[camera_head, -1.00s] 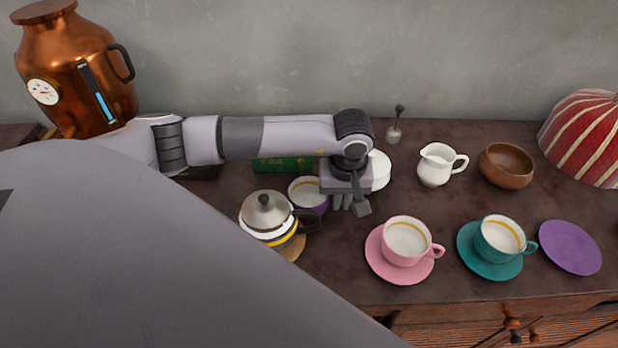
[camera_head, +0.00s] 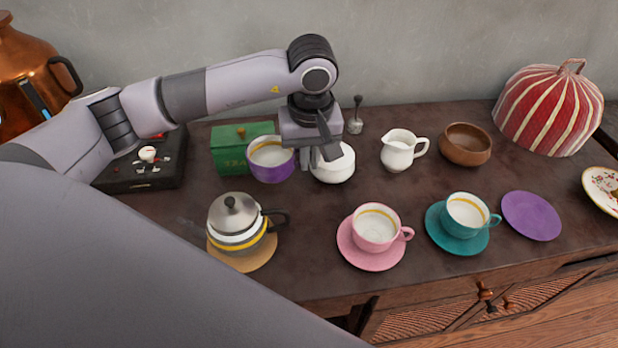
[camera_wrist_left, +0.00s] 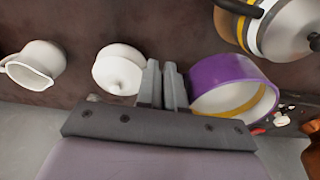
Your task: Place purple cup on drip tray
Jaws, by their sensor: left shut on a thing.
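The purple cup (camera_head: 271,163) is upright, with a pale inside and a yellow band. It also shows in the left wrist view (camera_wrist_left: 222,72). My left gripper (camera_head: 319,158) is at its right side, fingers closed at the cup's edge, probably on its handle, which they hide. In the left wrist view, the closed fingers (camera_wrist_left: 163,78) touch the cup's side. The cup appears held in front of the green box. A black, flat, box-like thing (camera_head: 150,178) at the left, partly behind my arm, may be the drip tray; I cannot be sure. My right gripper is not in view.
A teapot (camera_head: 235,218) stands on a round mat in front of the cup. A green box (camera_head: 228,150) is behind it and a white lidded bowl (camera_head: 336,168) beside the gripper. A copper urn (camera_head: 25,70) stands far left. Pink and teal cups are at the right front.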

